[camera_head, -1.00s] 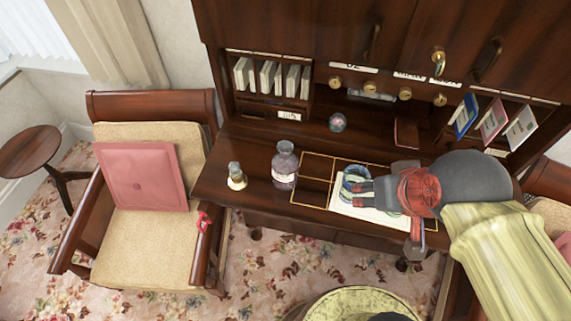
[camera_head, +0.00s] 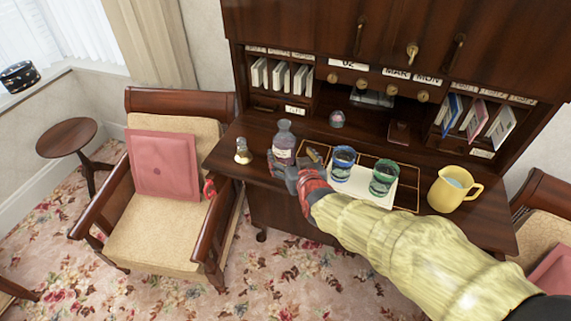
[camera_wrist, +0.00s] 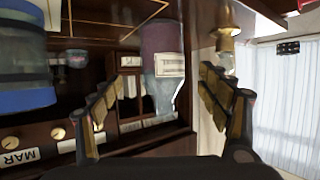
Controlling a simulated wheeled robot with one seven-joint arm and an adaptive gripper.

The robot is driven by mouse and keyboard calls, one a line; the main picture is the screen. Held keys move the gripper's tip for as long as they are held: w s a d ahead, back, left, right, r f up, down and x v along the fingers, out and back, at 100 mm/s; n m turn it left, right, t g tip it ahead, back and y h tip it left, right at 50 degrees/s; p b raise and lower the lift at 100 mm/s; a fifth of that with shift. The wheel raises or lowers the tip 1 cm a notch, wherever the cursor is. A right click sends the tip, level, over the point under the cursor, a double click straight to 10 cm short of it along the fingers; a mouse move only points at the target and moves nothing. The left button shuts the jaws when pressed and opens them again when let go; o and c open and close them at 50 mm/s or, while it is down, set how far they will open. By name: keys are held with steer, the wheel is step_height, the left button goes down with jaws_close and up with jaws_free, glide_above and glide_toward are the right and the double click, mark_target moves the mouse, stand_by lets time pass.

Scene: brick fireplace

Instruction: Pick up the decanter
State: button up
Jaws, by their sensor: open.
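The decanter (camera_head: 284,140), a purple-grey glass bottle with a pale label, stands upright on the desk, left of the gold-lined grid. My gripper (camera_head: 292,164) is low in front of it, and the hand hides part of its base. In the wrist view, which is upside down, the decanter (camera_wrist: 163,62) shows in the gap between my open fingers (camera_wrist: 168,85). Nothing is held. I cannot tell how deep the decanter sits between the fingers or whether they touch it.
A small bottle (camera_head: 243,152) stands close to the left of the decanter. A blue glass (camera_head: 343,163) and a green glass (camera_head: 383,178) stand on a white sheet to the right, with a yellow jug (camera_head: 454,189) beyond. Desk shelves (camera_head: 280,76) rise behind. An armchair (camera_head: 165,204) is at left.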

mark_target(284, 146)
steer(key=shift+s+a+f, duration=0.1)
steer(key=shift+a+f, duration=0.2)
steer(key=shift+f, duration=0.1)
steer(key=shift+a+f, duration=0.1)
steer(key=shift+x, duration=1.05)
steer(key=shift+r+b+x, duration=0.15)
steer(key=shift+b+x, duration=0.35)
steer(key=shift+x, duration=0.9)
steer(key=shift+r+b+x, duration=0.15)
steer(key=shift+b+x, duration=0.3)
steer(key=shift+x, duration=0.9)
steer(key=shift+c, duration=0.5)
steer(key=c, duration=1.8)
steer(key=shift+w+r, duration=0.15)
steer(key=shift+w, duration=0.1)
